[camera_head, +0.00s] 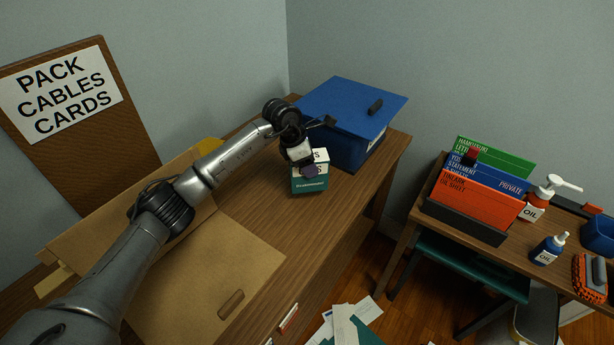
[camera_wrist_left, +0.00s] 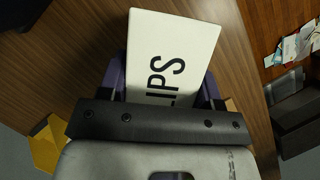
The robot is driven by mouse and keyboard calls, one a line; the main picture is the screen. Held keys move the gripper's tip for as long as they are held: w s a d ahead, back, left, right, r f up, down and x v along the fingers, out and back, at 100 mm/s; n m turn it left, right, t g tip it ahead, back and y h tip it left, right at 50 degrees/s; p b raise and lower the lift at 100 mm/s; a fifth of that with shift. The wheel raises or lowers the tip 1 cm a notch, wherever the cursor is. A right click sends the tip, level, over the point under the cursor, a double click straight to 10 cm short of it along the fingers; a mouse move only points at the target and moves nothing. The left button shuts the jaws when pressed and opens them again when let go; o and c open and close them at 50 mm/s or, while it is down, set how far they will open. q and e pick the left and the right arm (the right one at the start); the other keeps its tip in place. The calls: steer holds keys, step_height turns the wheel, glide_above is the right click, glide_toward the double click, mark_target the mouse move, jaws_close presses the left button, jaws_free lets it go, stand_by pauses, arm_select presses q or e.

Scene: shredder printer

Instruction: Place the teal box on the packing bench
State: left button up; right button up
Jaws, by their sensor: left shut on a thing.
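The teal box (camera_head: 310,185) has a white upper part with dark lettering and is at the far part of the wooden bench (camera_head: 264,215). My left gripper (camera_head: 309,168) is shut on it from above. In the left wrist view, the box's white top (camera_wrist_left: 172,58) with the letters "LIPS" shows between the fingers. The box looks upright and on or just above the bench top; I cannot tell if it touches. My right gripper is in neither view.
A blue lidded box (camera_head: 345,120) stands just behind the teal box. An open cardboard carton (camera_head: 205,275) covers the near bench. A second table on the right holds a file rack (camera_head: 463,221), oil bottles (camera_head: 548,250) and a brush (camera_head: 590,277). Papers (camera_head: 350,318) lie on the floor.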

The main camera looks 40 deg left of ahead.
arm_select(q)
steer(key=shift+a+f+b, duration=0.15)
steer(key=shift+f+b, duration=0.95)
steer(key=shift+f, duration=1)
steer(key=shift+s, duration=0.1)
steer(key=shift+f, duration=0.1)
steer(key=o, duration=1)
steer(key=p+v, duration=0.4)
steer(key=v, duration=0.8)
